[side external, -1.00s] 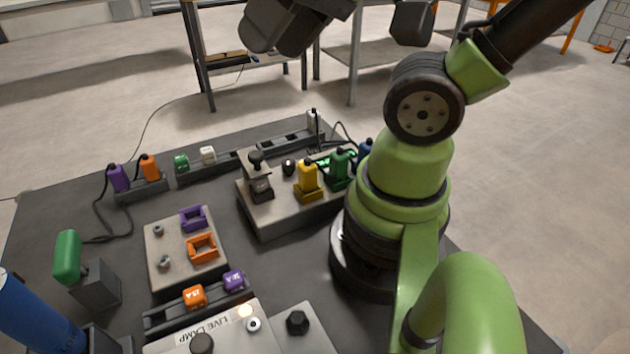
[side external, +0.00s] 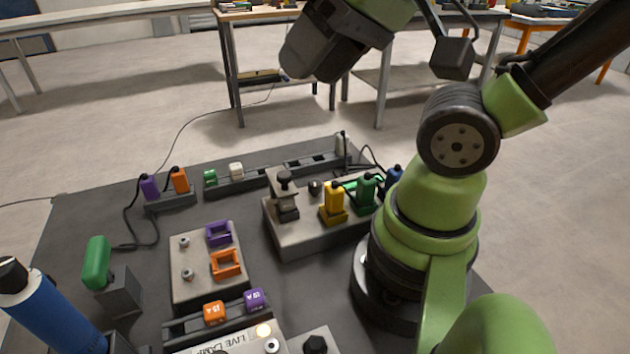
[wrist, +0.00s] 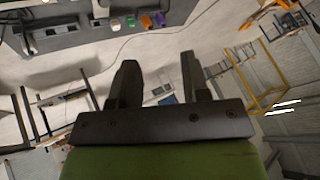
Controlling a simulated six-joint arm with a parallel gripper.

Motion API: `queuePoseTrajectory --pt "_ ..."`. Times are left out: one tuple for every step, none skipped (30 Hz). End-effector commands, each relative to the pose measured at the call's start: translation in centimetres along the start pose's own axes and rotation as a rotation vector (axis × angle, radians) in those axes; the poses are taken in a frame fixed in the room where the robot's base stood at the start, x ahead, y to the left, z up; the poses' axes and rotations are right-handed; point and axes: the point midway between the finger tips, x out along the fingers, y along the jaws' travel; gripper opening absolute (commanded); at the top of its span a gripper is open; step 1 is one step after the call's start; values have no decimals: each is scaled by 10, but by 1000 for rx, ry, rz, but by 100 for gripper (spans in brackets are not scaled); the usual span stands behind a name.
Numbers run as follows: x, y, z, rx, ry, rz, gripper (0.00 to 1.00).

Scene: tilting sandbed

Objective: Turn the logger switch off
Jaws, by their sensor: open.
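No part in view is labelled as the logger switch, so I cannot tell which one it is. A black-knobbed lever part (side external: 286,195) stands upright on a grey box (side external: 310,238) near the middle of the bench in the side view. A small dark knob (side external: 315,188) sits behind it. In the wrist view my gripper (wrist: 158,62) has its two dark fingers spread apart with nothing between them. It points over the bench's edge toward the floor, well away from the bench parts. The fingers do not show in the side view.
Yellow (side external: 333,202) and green (side external: 366,190) plugs stand on the grey box. Purple (side external: 149,188) and orange (side external: 179,181) plugs stand at back left. A live-lamp panel (side external: 240,343) with a lit lamp (side external: 263,331) is in front. A green-handled part (side external: 97,263) stands at left.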

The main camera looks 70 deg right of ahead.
Motion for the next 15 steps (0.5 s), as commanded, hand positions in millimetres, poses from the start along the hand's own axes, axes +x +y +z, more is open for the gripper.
queuePoseTrajectory --pt "0 0 0 1 0 0 52" --pt "0 0 0 4 -1 2 55" --pt "2 1 -2 15 -6 10 55" --pt "4 3 -3 28 -11 19 55" --pt "6 4 -5 48 -19 32 55" --pt "11 8 -8 84 -31 55 55" --pt "16 12 -11 120 -42 78 55" --pt "21 16 -14 161 -56 104 55" --pt "29 23 -19 222 -75 144 55" --pt "36 30 -22 275 -91 177 55" --pt "43 37 -26 330 -105 210 55" --pt "53 48 -29 405 -125 256 55" --pt "60 56 -31 460 -139 289 55" --pt "68 64 -33 513 -152 322 55" --pt "77 76 -34 586 -169 365 55"
